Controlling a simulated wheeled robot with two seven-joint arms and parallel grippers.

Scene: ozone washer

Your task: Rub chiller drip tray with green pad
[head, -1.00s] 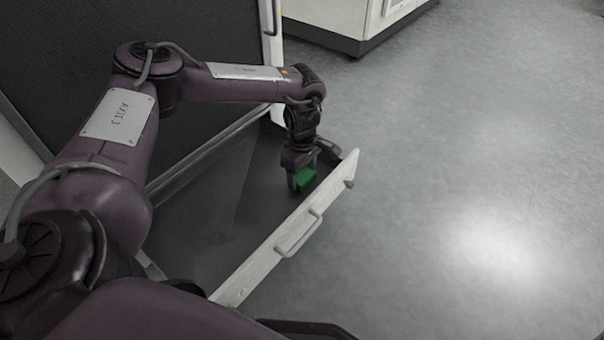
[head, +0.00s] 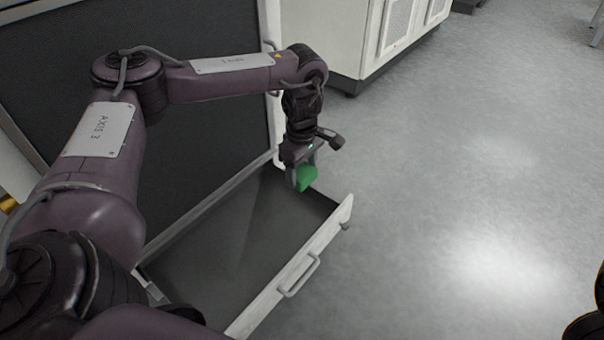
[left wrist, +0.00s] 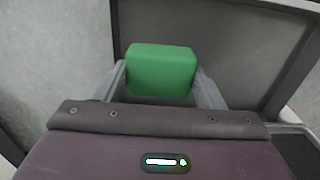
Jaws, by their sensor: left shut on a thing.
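The chiller drip tray (head: 228,238) is a dark, shallow, drawer-like tray with a white front and a handle (head: 299,276). It is pulled out from the base of the chiller. My left gripper (head: 303,176) is shut on the green pad (head: 306,180), a small block. The gripper points down and holds the pad above the tray's far end, near its front corner, apparently clear of the tray floor. In the left wrist view the pad (left wrist: 162,71) sits between the two grey fingers, with the dark tray behind it. My right gripper is not seen.
The chiller's dark mesh panel (head: 60,75) stands upright behind the tray, with a white frame. A white cabinet (head: 345,40) stands at the back. The grey floor (head: 460,170) to the right is open. A black part shows at the bottom right edge.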

